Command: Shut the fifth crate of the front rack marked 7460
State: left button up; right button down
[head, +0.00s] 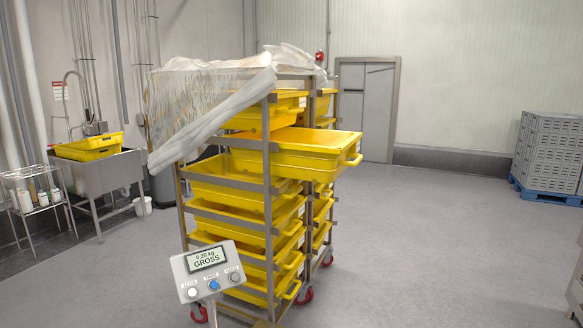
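The front rack (267,200) is a tall steel frame on red-wheeled casters, with yellow crates stacked on its rails. One yellow crate (312,157) in its upper part sticks far out to the right, with its handle end beyond the frame. Another crate (287,108) sits above it under the plastic cover. Several crates, such as this one (228,185), sit below and look pushed in. I cannot read a 7460 mark. Neither of my grippers is in view.
A second rack (323,215) stands close behind. Clear plastic (205,95) drapes over the top. A scale display (207,262) stands in front. A sink with a yellow crate (92,148) is at left, grey crates (548,150) on a blue pallet at right. The right floor is open.

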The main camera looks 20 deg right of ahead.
aim_at(315, 155)
jog(key=l+u, duration=0.25)
jog(key=u, duration=0.25)
jog(key=i+l+u, duration=0.1)
jog(key=l+u, duration=0.15)
jog(key=u, duration=0.25)
jog(key=l+u, duration=0.25)
jog(key=u, duration=0.25)
